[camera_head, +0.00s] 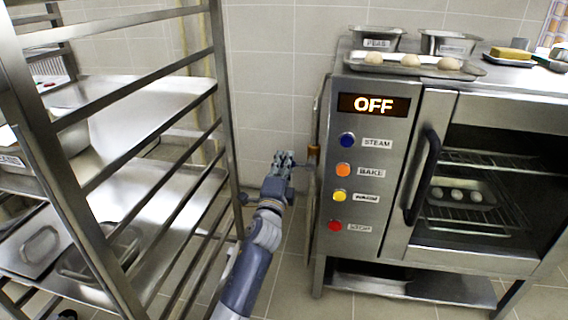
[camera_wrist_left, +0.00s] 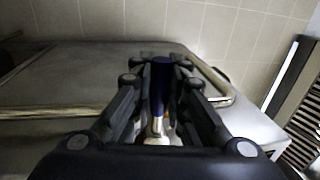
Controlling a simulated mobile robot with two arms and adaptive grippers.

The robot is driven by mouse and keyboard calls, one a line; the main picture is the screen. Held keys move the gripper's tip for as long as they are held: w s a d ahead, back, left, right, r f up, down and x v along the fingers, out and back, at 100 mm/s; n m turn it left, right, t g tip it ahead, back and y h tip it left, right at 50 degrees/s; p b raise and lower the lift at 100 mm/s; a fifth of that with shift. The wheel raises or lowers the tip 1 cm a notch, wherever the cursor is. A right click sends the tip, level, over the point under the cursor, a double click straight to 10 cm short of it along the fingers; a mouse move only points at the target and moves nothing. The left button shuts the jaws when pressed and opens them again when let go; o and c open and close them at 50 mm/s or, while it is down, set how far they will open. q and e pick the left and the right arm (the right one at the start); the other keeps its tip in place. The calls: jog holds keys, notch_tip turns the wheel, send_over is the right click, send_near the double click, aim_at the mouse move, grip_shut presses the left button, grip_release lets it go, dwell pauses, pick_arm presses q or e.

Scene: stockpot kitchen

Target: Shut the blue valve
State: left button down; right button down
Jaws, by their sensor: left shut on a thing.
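My left gripper (camera_head: 284,158) is in the narrow gap between the metal rack and the left side of the oven. In the left wrist view the fingers (camera_wrist_left: 160,85) of my left gripper are closed around the dark blue handle of the blue valve (camera_wrist_left: 161,66). A pale metal and brass-coloured fitting (camera_wrist_left: 156,125) shows below the handle, between the fingers. In the head view the gripper hides most of the valve, and its exact angle is hard to tell. My right gripper is in neither view.
The oven (camera_head: 400,205) stands at the right, with an OFF display (camera_head: 374,104) and several coloured buttons. The metal rack (camera_head: 228,120) stands close to my left arm. An orange-brown fitting (camera_head: 313,152) shows at the oven's left side. Tiled floor shows below.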

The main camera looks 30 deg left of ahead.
pick_arm(q)
jog(key=shift+f, duration=0.3)
jog(key=c, duration=1.9)
grip_release()
jog(key=shift+r, duration=0.1)
jog(key=shift+s, duration=0.1)
jog(key=v, duration=1.2)
jog(key=shift+d, duration=0.1)
